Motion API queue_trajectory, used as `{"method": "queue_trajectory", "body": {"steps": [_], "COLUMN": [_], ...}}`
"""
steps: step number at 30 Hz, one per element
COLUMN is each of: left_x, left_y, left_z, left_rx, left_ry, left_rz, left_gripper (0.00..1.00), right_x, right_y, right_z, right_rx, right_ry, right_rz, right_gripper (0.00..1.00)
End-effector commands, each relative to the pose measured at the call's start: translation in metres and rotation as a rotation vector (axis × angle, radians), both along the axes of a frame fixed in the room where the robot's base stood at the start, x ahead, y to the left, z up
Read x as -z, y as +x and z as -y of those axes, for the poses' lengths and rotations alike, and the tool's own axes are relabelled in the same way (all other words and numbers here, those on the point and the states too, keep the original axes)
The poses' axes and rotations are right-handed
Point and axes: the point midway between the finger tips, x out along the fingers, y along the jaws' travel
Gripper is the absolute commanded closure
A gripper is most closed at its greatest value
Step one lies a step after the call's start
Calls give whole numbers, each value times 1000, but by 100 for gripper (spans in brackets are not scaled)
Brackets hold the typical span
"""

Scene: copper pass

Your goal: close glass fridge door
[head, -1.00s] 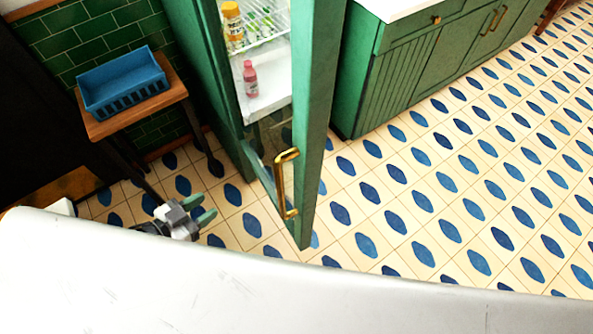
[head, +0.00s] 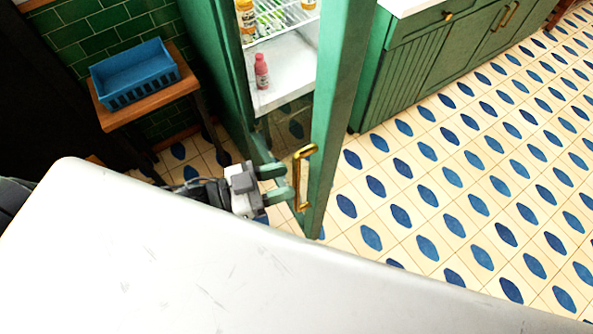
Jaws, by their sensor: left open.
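The green-framed fridge door (head: 339,105) stands open, seen nearly edge-on, with a brass handle (head: 303,180) on its left side. The green fridge (head: 217,70) behind it shows a white interior. My left gripper (head: 281,183) is open, its two green fingers pointing right toward the handle, just to the left of it. Nothing shows between the fingers, and I cannot tell whether they touch the door. My right gripper is not in view.
Inside the fridge are a pink bottle (head: 261,71) and other bottles on a wire rack (head: 280,22). A blue basket (head: 133,75) sits on a small wooden table (head: 150,108) at the left. Green cabinets (head: 430,60) stand at right. The tiled floor (head: 440,200) is clear.

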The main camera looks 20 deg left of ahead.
Motion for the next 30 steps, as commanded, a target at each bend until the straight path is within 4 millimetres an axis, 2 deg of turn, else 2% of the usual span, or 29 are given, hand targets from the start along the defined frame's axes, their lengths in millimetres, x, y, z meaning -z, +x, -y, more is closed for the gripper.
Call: {"method": "queue_trajectory", "body": {"steps": [7, 18, 19, 27, 30], "left_x": [-1, 0, 0, 0, 0], "left_y": [17, 20, 20, 20, 20], "left_z": [23, 28, 28, 28, 28], "left_rx": [-1, 0, 0, 0, 0], "left_ry": [0, 1, 1, 1, 1], "left_rz": [0, -1, -1, -1, -1], "left_gripper": [59, 59, 61, 100, 100], "right_x": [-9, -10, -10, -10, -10], "right_y": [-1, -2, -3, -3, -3], "right_z": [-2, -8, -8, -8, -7], "right_rx": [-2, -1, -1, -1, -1], "right_ry": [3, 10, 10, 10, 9], "right_rz": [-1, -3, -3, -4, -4], "right_gripper": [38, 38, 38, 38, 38]}}
